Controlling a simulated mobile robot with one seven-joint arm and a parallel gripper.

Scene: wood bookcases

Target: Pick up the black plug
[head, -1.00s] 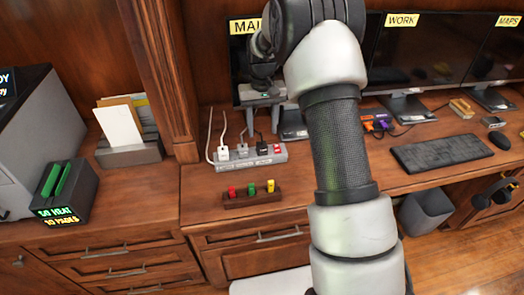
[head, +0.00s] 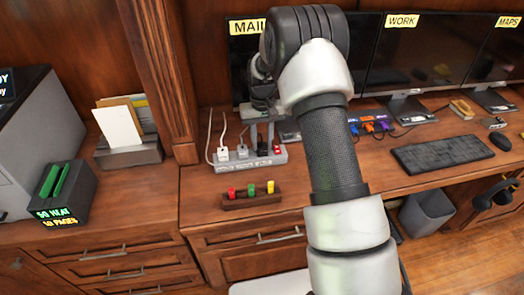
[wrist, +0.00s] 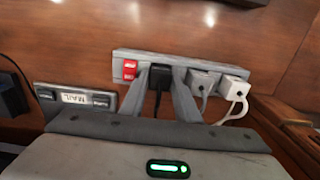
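My gripper (wrist: 161,90) is open, with one finger on each side of the black plug. Whether the fingers touch it cannot be told.
A wooden holder (head: 250,201) with red, green and yellow pieces lies in front of the strip. Monitors (head: 418,50) stand behind, and a keyboard (head: 442,153) lies to the right. A grey box with cards (head: 130,153) stands left of the wooden post (head: 158,75).

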